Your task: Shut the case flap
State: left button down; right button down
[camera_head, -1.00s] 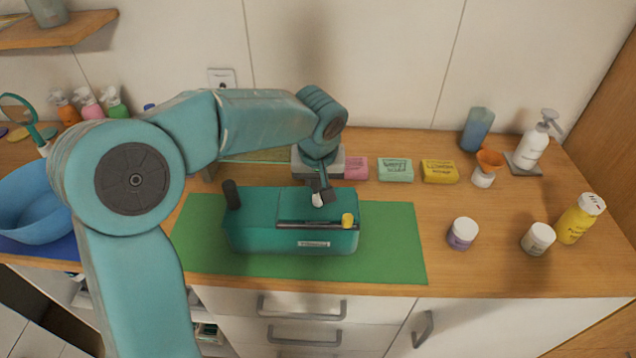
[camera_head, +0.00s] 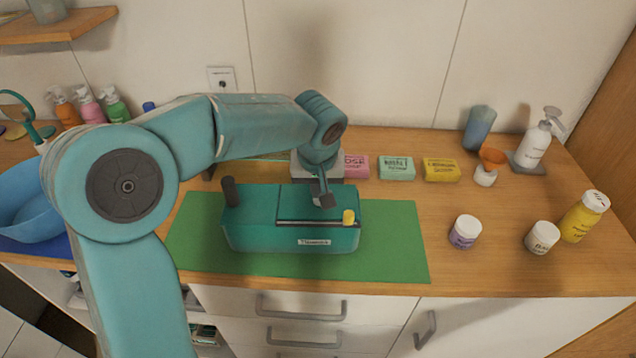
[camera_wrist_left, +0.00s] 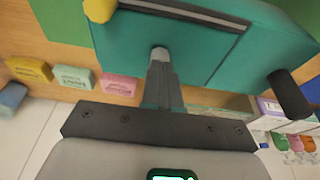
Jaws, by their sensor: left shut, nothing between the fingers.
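The teal case (camera_head: 245,228) stands on the green mat, with a label on its front face. Its flap (camera_head: 295,203) lies flat over the right part of the top and looks closed, with a dark strip along its front edge and a yellow knob (camera_head: 348,217) at the front right. The flap also shows in the left wrist view (camera_wrist_left: 135,50). My left gripper (camera_head: 323,200) is shut and empty, pointing down at the flap behind the strip. Its tips (camera_wrist_left: 160,55) are at or just above the surface; contact is unclear. My right gripper is not in view.
A dark post (camera_head: 230,192) rises from the case's left end. Soap boxes (camera_head: 395,168) line the back. Jars (camera_head: 465,232) and a yellow bottle (camera_head: 584,216) stand to the right. A blue basin (camera_head: 22,205) is at left. The green mat (camera_head: 395,250) is bare right of the case.

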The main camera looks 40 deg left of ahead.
aim_at(320, 209)
pick_arm(q)
jog(key=shift+s+d+f, duration=0.1)
jog(key=shift+s+f, duration=0.05)
jog(key=shift+f, duration=0.1)
